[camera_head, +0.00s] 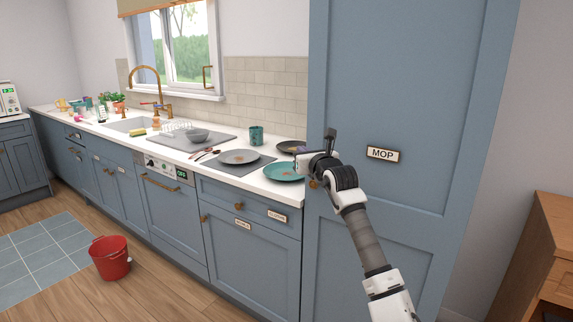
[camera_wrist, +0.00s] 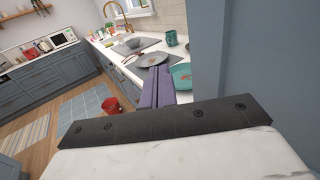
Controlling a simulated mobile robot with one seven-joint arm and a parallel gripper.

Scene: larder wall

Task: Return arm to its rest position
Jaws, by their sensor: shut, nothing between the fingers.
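My arm reaches up from the lower right in the head view. My gripper (camera_head: 299,157) is in front of the left edge of the tall blue cupboard, beside the right end of the counter. In the wrist view my gripper (camera_wrist: 157,75) points towards the counter, its two purple-grey fingers side by side. It is shut with nothing held. In the head view the gripper and wrist cover part of the cupboard edge and come close in the picture to a teal plate (camera_head: 284,172). I cannot tell the exact gap to the cupboard.
The tall cupboard (camera_head: 420,80) bears a MOP label (camera_head: 383,154). The counter (camera_head: 180,152) holds a grey plate (camera_head: 239,157), a bowl (camera_head: 196,135) and a teal mug (camera_head: 256,135). A red bucket (camera_head: 110,259) stands on the floor. A wooden cabinet (camera_head: 545,260) is at right.

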